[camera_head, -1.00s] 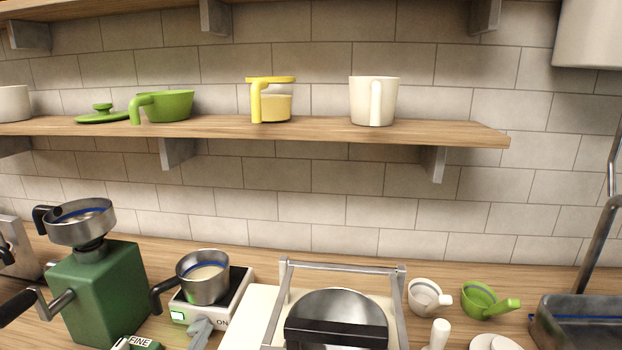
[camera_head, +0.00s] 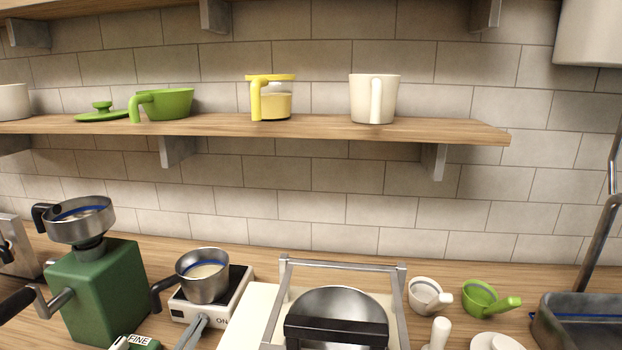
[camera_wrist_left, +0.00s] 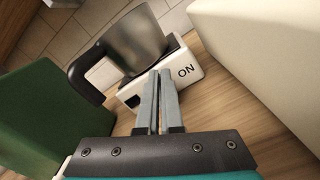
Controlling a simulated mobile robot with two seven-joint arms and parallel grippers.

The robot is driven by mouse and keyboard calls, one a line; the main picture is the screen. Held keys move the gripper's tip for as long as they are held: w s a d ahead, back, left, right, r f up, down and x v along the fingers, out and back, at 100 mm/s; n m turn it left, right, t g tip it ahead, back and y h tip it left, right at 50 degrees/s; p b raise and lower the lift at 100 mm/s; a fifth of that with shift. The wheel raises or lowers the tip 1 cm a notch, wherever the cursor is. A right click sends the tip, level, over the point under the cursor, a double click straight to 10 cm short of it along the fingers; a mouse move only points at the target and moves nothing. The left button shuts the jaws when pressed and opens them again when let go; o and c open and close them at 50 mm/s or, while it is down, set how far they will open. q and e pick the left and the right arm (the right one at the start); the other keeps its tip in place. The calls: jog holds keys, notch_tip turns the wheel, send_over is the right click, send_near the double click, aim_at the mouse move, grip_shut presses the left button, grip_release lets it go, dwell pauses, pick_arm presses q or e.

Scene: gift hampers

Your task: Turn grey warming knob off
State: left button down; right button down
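The white warming unit (camera_head: 236,301) with an "ON" label stands on the counter, with a steel pan (camera_head: 204,281) on it. Its front indicator (camera_head: 178,314) shows no green glow; in the left wrist view the indicator (camera_wrist_left: 133,101) looks dark. My left gripper (camera_head: 203,320) is at the unit's front, beside "ON". In the left wrist view its grey fingers (camera_wrist_left: 160,75) lie almost together, tips against or just before the front face. The grey knob is not distinguishable; the fingers seem to cover it. I cannot tell whether anything thin is between them. My right gripper is not in view.
A green grinder (camera_head: 98,290) stands close on the left. A metal-framed press (camera_head: 340,300) stands on the right. A white cup (camera_head: 425,292), a green cup (camera_head: 482,297) and a dark sink tray (camera_head: 575,320) are farther right. A shelf (camera_head: 320,126) hangs above.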

pick_arm(q)
jog(key=shift+a+f, duration=0.15)
jog(key=shift+a, duration=0.4)
jog(key=shift+b, duration=0.3)
jog(key=shift+r+p, duration=0.45)
jog(key=shift+s+a+r, duration=0.1)
jog(key=shift+s+a, duration=0.1)
jog(key=shift+s, duration=1.3)
jog(key=shift+s+a+r, duration=0.1)
jog(key=shift+s+a, duration=0.05)
jog(key=shift+s, duration=1.3)
